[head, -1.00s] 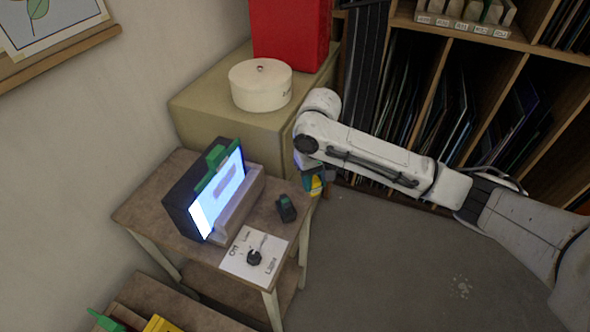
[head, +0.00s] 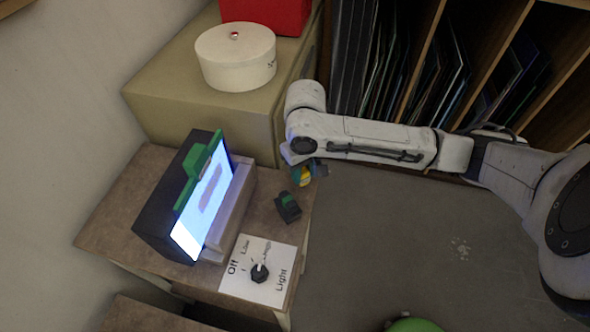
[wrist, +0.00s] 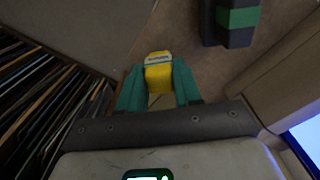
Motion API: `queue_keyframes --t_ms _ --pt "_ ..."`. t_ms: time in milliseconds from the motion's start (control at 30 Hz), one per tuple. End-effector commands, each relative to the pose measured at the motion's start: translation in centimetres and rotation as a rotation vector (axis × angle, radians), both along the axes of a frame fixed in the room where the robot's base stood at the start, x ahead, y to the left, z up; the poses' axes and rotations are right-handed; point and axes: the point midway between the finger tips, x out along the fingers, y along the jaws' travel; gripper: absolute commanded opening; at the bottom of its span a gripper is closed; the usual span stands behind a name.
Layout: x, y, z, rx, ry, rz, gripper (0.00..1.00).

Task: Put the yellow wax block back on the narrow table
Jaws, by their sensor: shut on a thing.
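The yellow wax block (wrist: 158,78), with a pale label band on its far end, is held between the green fingers of my gripper (wrist: 158,90) in the wrist view. In the head view the yellow block (head: 305,177) shows small below my arm's end, and much of my gripper is hidden by the wrist. A small brown wooden table (head: 110,225) stands below left. The block appears above its right back edge; I cannot tell the height.
On the table are a lit screen box (head: 207,200), a small black and green object (head: 288,207) and a light dial panel (head: 258,270). Behind stand a beige cabinet (head: 160,100) with a round white box (head: 236,58), and shelves (head: 440,60). Grey floor lies right.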

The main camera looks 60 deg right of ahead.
Motion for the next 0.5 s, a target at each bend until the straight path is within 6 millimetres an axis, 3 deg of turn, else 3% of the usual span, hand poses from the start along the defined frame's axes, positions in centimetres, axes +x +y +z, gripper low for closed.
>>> queue_keyframes --t_ms 100,500 --pt "-1.05 0.17 -1.20 -0.002 -0.001 -0.001 0.03" --pt "-1.40 0.36 -1.27 -0.001 -0.002 -0.002 0.03"
